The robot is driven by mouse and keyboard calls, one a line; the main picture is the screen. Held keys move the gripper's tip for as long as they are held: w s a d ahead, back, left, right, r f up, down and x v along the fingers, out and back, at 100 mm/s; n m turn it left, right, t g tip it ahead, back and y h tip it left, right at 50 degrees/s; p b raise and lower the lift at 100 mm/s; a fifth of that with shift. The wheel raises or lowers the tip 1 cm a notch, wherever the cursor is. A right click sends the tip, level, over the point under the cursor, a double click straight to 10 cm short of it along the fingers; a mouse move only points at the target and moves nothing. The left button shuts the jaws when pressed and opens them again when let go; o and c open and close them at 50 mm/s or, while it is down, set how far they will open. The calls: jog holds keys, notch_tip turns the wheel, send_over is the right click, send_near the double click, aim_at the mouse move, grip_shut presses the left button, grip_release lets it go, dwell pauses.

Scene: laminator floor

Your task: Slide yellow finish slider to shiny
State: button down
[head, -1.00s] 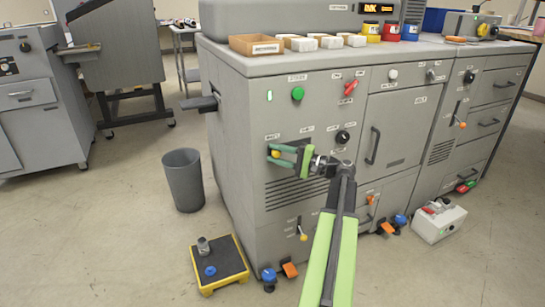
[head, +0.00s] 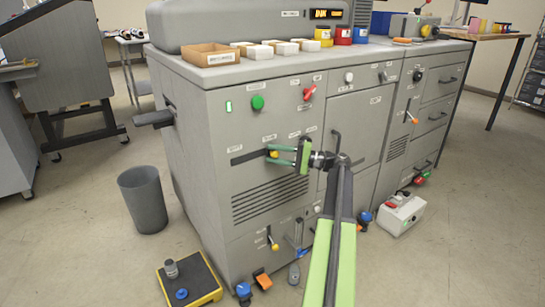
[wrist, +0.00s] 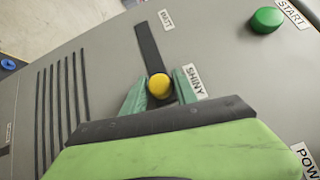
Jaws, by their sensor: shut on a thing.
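The yellow finish slider (head: 274,154) is a small round knob in a dark horizontal slot (head: 247,157) on the front of the grey laminator. It sits at the right part of the slot. My gripper (head: 271,154) has its green fingers on both sides of the knob, shut on it. In the wrist view the yellow knob (wrist: 158,87) is between the fingertips, near the end of the slot marked by the SHINY label (wrist: 194,81). The other label (wrist: 166,20) is at the far end of the slot. The near end of the slot is partly hidden by my gripper.
A green button (head: 257,102) and a red switch (head: 309,91) are above the slot. Vent slits (head: 270,192) are below it. A grey bin (head: 143,199) and a yellow-edged step (head: 189,280) stand on the floor at left. A white box (head: 402,214) lies at right.

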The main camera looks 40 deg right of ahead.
jog(key=shift+s+d, duration=0.1)
jog(key=shift+d, duration=0.35)
jog(key=c, duration=1.3)
grip_release()
jog(key=shift+o, duration=1)
jog(key=shift+s+r, duration=0.1)
jog(key=shift+s, duration=0.1)
jog(key=shift+a, duration=0.1)
jog(key=b+v, duration=0.1)
jog(key=v, duration=1.6)
jog(key=shift+s, duration=0.25)
